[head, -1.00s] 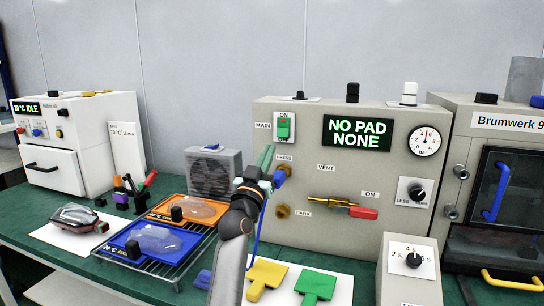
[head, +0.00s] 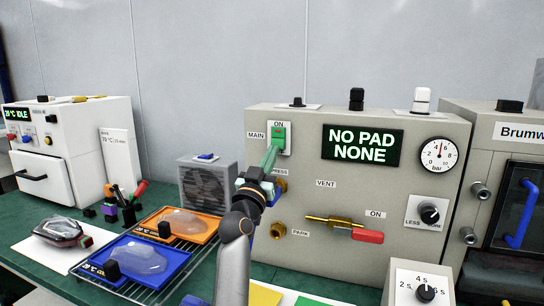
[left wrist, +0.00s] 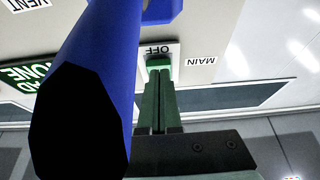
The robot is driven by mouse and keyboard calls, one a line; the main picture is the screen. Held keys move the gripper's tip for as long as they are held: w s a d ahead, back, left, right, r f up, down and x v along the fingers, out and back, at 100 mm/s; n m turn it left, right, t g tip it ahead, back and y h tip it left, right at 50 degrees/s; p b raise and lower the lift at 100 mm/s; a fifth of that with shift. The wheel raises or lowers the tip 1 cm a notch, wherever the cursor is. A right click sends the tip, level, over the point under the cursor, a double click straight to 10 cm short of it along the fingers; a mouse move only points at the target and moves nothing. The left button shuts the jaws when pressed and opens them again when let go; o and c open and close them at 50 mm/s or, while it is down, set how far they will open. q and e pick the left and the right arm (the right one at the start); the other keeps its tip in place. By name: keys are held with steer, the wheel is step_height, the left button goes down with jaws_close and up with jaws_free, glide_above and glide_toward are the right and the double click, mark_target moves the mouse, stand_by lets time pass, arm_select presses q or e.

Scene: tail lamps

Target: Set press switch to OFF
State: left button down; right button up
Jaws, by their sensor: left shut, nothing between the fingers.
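The press switch, a green rocker marked MAIN (head: 279,134), sits on the upper left of the grey press panel (head: 350,190). ON is printed above it. OFF shows beside it in the left wrist view, where the lettering is upside down. My left gripper (head: 270,157) is shut and empty, its green fingers pointing at the rocker's lower part. In the left wrist view the closed fingertips (left wrist: 160,82) overlap the green switch (left wrist: 160,63). I cannot tell whether they touch it. My right gripper is out of view.
A thick blue part (left wrist: 88,85) fills the left of the wrist view, close to the fingers. The panel carries a display (head: 362,144) reading NO PAD NONE, a gauge (head: 438,154) and a red-handled valve (head: 345,228). A grey fan box (head: 207,185) stands left of my arm.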

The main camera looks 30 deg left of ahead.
arm_select(q)
steer(key=b, duration=0.2)
steer(key=w+f+t+b, duration=0.1)
steer(key=b, duration=0.2)
steer(key=shift+a+f, duration=0.15)
steer(key=shift+f, duration=0.1)
steer(key=shift+w+a+r+p, duration=0.1)
steer(key=shift+w+a+p, duration=0.05)
steer(key=shift+w+p, duration=0.55)
steer(key=shift+s, duration=0.15)
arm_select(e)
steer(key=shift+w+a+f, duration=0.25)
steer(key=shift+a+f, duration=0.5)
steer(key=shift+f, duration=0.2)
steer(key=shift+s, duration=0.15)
